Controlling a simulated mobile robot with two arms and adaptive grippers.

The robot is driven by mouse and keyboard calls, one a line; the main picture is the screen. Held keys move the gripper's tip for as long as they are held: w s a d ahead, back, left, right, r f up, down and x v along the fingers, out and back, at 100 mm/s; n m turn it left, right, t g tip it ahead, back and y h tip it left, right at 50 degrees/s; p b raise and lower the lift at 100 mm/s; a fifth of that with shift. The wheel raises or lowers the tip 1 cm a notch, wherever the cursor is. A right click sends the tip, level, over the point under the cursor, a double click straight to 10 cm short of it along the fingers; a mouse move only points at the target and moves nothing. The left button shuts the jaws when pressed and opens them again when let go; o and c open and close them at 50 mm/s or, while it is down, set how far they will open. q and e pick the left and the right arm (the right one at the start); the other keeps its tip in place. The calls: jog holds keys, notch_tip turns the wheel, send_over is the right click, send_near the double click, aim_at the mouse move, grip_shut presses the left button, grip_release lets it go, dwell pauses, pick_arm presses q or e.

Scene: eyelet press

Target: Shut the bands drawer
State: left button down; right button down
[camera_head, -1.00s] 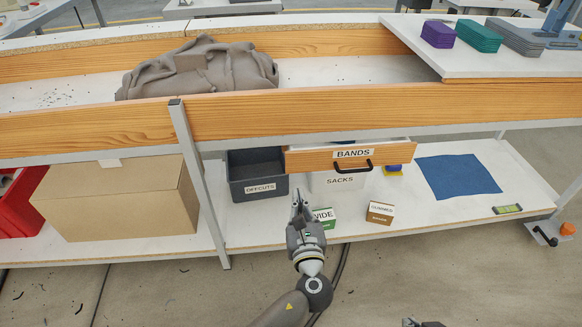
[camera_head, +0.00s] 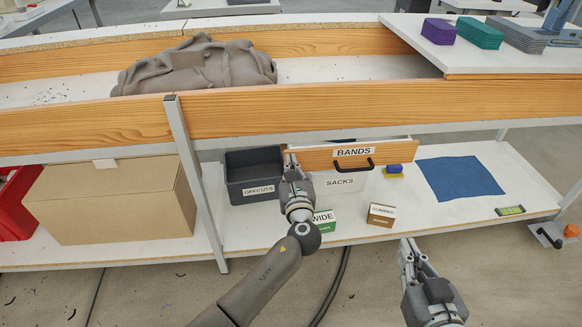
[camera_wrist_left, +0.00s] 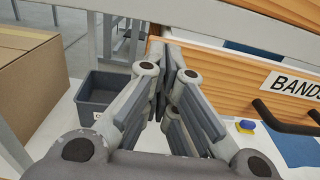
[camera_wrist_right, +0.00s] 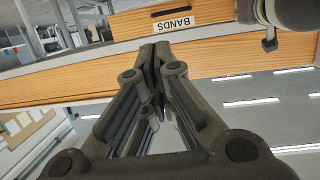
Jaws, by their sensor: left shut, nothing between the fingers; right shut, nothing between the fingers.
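The bands drawer (camera_head: 320,158) hangs under the bench and stands partly out, with a strip of its inside showing behind the wooden front. The front has a BANDS label and a black handle (camera_head: 366,164). My left gripper (camera_head: 290,158) is shut and empty, with its tips at the left end of the drawer front. The left wrist view shows the tips (camera_wrist_left: 166,45) close against that end; I cannot tell if they touch. My right gripper (camera_head: 405,245) is shut and empty, low in front of the shelf. The drawer front also shows in the right wrist view (camera_wrist_right: 130,25).
On the lower shelf stand an OFFCUTS bin (camera_head: 255,180), a white SACKS box (camera_head: 340,183), a green WIDE box (camera_head: 324,222), a small brown box (camera_head: 381,215) and a blue mat (camera_head: 458,178). A bench leg (camera_head: 195,180) and a large carton (camera_head: 110,205) are to the left.

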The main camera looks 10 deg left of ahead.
aim_at(288, 152)
pick_arm(q)
jog(key=shift+w, duration=0.3)
pick_arm(e)
jog(key=shift+w+a+r+t, duration=0.15)
jog(key=shift+r+t, duration=0.15)
jog(key=shift+r, duration=0.2)
pick_arm(q)
jog(key=shift+w+a, duration=0.1)
